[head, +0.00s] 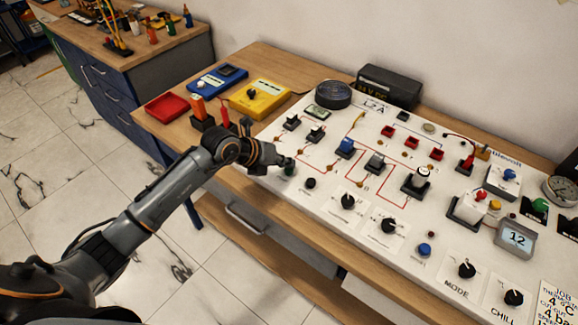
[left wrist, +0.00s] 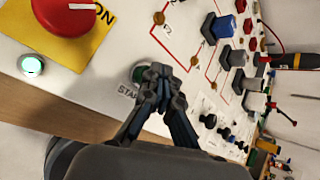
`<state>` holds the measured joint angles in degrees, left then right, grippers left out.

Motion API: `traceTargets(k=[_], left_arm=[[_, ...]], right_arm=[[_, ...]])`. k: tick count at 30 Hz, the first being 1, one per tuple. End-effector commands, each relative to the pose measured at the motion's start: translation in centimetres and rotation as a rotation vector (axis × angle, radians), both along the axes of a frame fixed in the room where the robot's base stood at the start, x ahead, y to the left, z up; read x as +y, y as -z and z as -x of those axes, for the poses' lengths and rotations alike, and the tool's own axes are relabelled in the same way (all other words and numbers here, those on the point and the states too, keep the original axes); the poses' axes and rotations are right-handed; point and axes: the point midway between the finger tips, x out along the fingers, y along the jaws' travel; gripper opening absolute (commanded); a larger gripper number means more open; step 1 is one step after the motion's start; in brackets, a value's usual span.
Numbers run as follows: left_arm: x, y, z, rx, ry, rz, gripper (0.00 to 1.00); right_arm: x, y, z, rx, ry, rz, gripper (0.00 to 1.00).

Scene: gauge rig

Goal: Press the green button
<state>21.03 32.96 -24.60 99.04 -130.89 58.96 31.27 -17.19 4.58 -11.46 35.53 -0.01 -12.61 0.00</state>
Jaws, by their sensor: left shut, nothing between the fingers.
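The green button (head: 289,171) is a small dark green cap on the front left part of the white panel, at the tip of my left gripper (head: 284,161) in the head view. In the left wrist view, my left gripper (left wrist: 158,82) is shut and empty, its fingertips together over the panel beside a label that reads like START. The fingers hide most of the button there, with only a bit of green edge (left wrist: 138,74) showing. I cannot tell whether the fingertips touch it or how far it is pressed. My right gripper is not in view.
The white panel (head: 330,205) carries switches, black knobs and a blue button (head: 424,249). A red knob on a yellow plate (left wrist: 68,12) and a lit pale green lamp (left wrist: 31,65) are near the left gripper. A red tray (head: 166,106) lies on the wooden bench.

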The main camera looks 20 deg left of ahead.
Motion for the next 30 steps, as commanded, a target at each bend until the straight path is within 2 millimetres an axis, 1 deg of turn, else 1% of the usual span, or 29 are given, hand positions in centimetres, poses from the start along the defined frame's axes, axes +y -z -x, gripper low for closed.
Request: traceTargets(k=[1,6,17,20,30], left_arm=[[0.0,-0.5,0.0,0.001,0.0,-0.001,0.0],[0.0,-1.3,0.0,0.0,0.0,0.0,0.0],[0.0,-1.5,0.0,-0.001,0.0,-0.001,0.0],[0.0,-2.1,0.0,-0.002,0.0,0.0,0.0],[0.0,-5.6,0.0,-0.002,0.0,0.0,0.0]], right_arm=[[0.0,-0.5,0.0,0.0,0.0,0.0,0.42],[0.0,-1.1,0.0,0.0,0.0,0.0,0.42],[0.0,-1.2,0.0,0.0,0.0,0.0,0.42],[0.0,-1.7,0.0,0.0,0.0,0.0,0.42],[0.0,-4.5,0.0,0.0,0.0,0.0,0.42]])
